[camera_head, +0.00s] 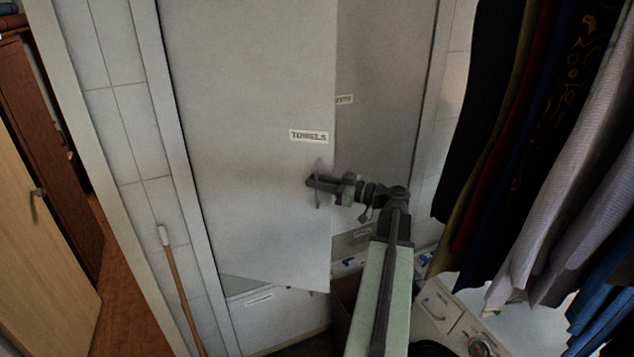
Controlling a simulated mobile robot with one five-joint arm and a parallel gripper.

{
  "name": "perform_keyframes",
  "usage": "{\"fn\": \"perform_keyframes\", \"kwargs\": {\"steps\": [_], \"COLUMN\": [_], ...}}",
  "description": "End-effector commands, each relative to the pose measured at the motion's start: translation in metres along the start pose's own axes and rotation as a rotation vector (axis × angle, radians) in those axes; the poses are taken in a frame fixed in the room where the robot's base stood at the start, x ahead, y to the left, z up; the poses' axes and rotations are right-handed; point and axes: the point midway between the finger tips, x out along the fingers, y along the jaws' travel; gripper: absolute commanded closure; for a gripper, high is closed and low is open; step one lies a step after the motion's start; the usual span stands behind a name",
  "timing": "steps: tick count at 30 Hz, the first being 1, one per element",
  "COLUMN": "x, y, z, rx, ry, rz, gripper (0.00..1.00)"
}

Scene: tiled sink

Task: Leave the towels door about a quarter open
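The towels door (250,110) is a tall pale grey panel with a "TOWELS" label (309,136). It stands partly open, with its free right edge swung out from the cabinet and its hinge side at the left. A thin vertical handle (318,202) sits below the label near the free edge. My gripper (312,182) is at this handle, reaching in from the right, with its dark fingers crossing the handle's middle. The fingers overlap in this view, so I cannot tell whether they are closed on it.
A grey panel with a small label (344,99) shows right of the door. Hanging clothes (560,130) crowd the right side above a white washing machine (455,320). A wooden stick (180,290) leans at the left by the tiled wall. A brown door (40,240) stands farther left.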

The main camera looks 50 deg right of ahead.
Motion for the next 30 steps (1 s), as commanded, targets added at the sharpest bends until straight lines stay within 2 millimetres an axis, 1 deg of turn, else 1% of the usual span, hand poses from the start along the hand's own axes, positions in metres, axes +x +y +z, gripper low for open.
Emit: {"fn": "perform_keyframes", "kwargs": {"steps": [6, 7, 8, 9, 30], "x": [0.0011, 0.001, 0.001, 0.0009, 0.0], "y": [0.0, 0.0001, 0.0001, 0.0001, 0.0004], "z": [0.0, 0.0, 0.0, 0.0, 0.0001], "rx": [0.0, 0.0, 0.0, 0.0, 0.0], "ry": [0.0, 0.0, 0.0, 0.0, -0.001], "rz": [0.0, 0.0, 0.0, 0.0, 0.001], "gripper": [0.83, 0.85, 0.94, 1.0, 1.0]}}
